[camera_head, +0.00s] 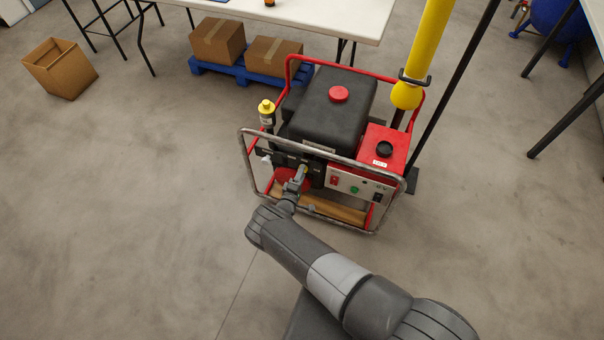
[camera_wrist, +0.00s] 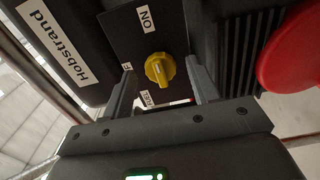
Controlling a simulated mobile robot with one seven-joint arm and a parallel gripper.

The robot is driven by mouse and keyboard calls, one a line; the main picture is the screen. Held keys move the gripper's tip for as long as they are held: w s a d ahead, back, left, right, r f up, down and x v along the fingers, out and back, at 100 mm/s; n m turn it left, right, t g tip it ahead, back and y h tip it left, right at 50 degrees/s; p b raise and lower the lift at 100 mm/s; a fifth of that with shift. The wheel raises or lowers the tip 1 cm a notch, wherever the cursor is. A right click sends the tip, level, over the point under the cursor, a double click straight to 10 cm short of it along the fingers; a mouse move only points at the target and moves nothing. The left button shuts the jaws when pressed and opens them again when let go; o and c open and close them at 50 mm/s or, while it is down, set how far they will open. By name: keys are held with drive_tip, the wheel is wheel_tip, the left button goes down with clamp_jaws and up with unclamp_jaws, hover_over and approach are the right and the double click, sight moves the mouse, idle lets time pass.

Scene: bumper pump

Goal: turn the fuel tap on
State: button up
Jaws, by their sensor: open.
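The fuel tap is a yellow round knob (camera_wrist: 160,69) on a black plate (camera_wrist: 127,37), seen in the wrist view. Its raised grip lies across, slightly tilted. A white "ON" label (camera_wrist: 146,18) is above it, and a partly hidden label that seems to read "FUEL" is below. My gripper (camera_wrist: 160,82) is open, with one finger on each side of the knob and gaps showing on both sides. In the head view my gripper (camera_head: 298,180) reaches the front of the red-framed pump (camera_head: 331,105); the tap is mostly hidden there.
A grey tube bar (camera_head: 330,155) crosses the pump's front near my gripper. A red round part (camera_wrist: 293,50) is close on the right in the wrist view. A yellow pipe (camera_head: 425,50) rises at the pump's back right.

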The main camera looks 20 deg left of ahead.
drive_tip(key=s, duration=0.9)
drive_tip(key=shift+s, duration=0.4)
